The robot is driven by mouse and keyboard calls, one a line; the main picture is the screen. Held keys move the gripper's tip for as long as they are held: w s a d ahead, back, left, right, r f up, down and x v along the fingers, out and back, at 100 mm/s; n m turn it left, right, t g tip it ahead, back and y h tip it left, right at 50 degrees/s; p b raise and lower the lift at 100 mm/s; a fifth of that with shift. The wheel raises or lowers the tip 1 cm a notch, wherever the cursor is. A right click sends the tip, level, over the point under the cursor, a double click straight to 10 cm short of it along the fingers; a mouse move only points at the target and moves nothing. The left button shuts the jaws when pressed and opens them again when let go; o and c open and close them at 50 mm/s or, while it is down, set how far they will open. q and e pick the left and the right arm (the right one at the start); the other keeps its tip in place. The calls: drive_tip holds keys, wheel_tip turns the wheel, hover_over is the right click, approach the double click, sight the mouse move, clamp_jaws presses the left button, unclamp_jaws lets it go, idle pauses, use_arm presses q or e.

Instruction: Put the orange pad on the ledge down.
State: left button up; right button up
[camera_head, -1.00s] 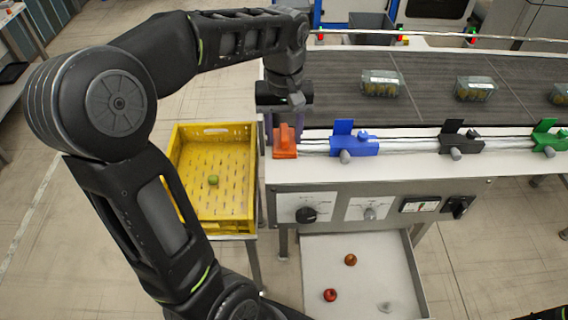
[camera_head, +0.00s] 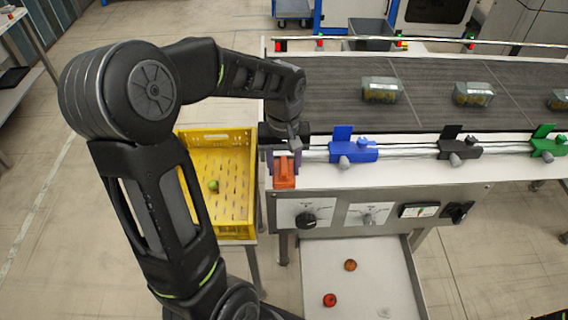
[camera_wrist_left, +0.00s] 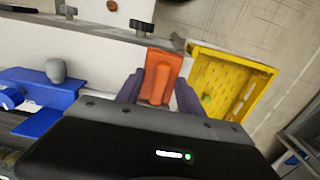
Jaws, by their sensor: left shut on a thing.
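The orange pad (camera_head: 285,176) is at the left end of the white ledge (camera_head: 400,174), by its front edge. My left gripper (camera_head: 284,160) is shut on it, with a purple finger on each side. In the left wrist view the orange pad (camera_wrist_left: 161,72) sits between the two purple fingers of the left gripper (camera_wrist_left: 159,88). I cannot tell whether the pad touches the ledge. My right gripper is not in view.
Blue (camera_head: 352,152), black (camera_head: 459,149) and green (camera_head: 548,147) stops stand along the ledge. Behind them the dark conveyor (camera_head: 425,95) carries clear punnets. A yellow crate (camera_head: 250,200) is to the left. A tray (camera_head: 345,310) with fruit is below the dial panel.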

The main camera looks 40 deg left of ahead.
sight(284, 165)
use_arm(q)
drive_tip(key=shift+f, duration=0.2)
drive_tip(key=o, duration=1.3)
drive_tip(key=shift+r, duration=0.15)
wheel_tip(284, 165, up, 12)
idle(0.6)
